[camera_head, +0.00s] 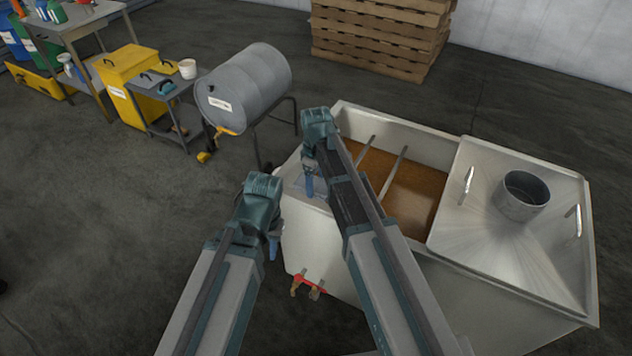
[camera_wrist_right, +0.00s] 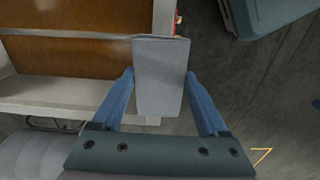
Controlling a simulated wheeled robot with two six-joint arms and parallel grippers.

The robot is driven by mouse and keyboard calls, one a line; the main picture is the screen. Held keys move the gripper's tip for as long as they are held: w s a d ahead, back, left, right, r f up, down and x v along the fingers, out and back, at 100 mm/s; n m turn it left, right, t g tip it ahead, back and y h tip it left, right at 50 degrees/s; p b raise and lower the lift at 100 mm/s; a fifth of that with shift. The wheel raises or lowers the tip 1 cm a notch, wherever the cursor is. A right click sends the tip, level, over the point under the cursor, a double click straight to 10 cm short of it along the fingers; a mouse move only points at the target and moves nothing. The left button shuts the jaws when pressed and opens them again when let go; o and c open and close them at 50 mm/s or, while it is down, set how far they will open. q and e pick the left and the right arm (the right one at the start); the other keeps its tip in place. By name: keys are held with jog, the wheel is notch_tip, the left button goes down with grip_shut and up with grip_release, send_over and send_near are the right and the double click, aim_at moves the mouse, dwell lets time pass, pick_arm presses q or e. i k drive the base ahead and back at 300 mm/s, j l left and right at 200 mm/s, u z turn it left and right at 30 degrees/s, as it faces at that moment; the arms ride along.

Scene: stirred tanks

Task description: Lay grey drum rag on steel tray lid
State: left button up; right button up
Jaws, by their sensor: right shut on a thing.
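The grey drum rag (camera_wrist_right: 160,75) shows in the right wrist view as a flat, pale grey rectangle between the two blue fingers of my right gripper (camera_wrist_right: 163,90). In the head view my right gripper (camera_head: 309,187) points down over the left end of the steel tank, and its arm hides part of that end. The steel lid (camera_head: 480,245) covers the right half of the tank. It has two handles and a round collar (camera_head: 522,196). My left gripper (camera_head: 273,246) hangs beside the tank's left end, lower and outside it; its fingers are seen edge-on.
The tank's left half is open, with brown contents (camera_head: 415,196) and bars across it. Red-handled valves (camera_head: 308,285) stick out low on the near side. A grey drum (camera_head: 245,88) lies on a stand behind left. Pallets (camera_head: 380,35) stand at the back.

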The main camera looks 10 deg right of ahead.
aim_at(508, 258)
jog(key=k+l+z, duration=0.15)
jog(key=l+z, duration=0.2)
jog(key=l, duration=0.35)
jog(key=l+z, duration=0.35)
jog(key=l, duration=0.3)
jog(key=k, duration=0.05)
